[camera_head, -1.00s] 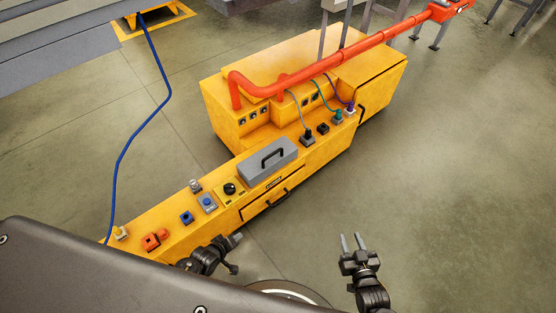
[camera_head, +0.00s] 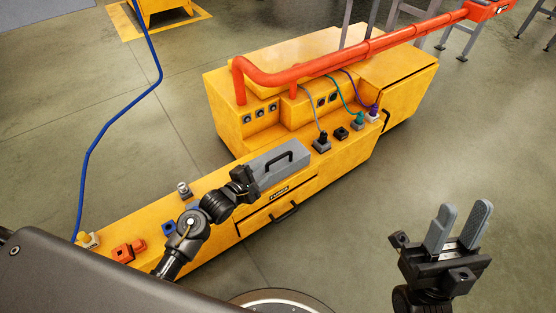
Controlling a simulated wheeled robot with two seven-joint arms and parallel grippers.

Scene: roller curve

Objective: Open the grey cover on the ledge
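The grey cover (camera_head: 266,158) sits on the yellow ledge (camera_head: 327,166), with a black handle on it. It looks closed. My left gripper (camera_head: 246,180) is at the cover's left end and hides part of it. I cannot tell whether it touches the cover, and its fingers cannot be made out. My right gripper (camera_head: 459,226) is raised over the floor at the lower right, well away from the ledge. Its two grey fingers are apart with nothing between them.
Left along the ledge are a grey-topped knob (camera_head: 184,188), a blue button (camera_head: 168,227) and an orange part (camera_head: 129,250). Right of the cover are plugs with cables (camera_head: 322,143). A drawer handle (camera_head: 284,212) juts from the front. A red pipe (camera_head: 330,64) runs above.

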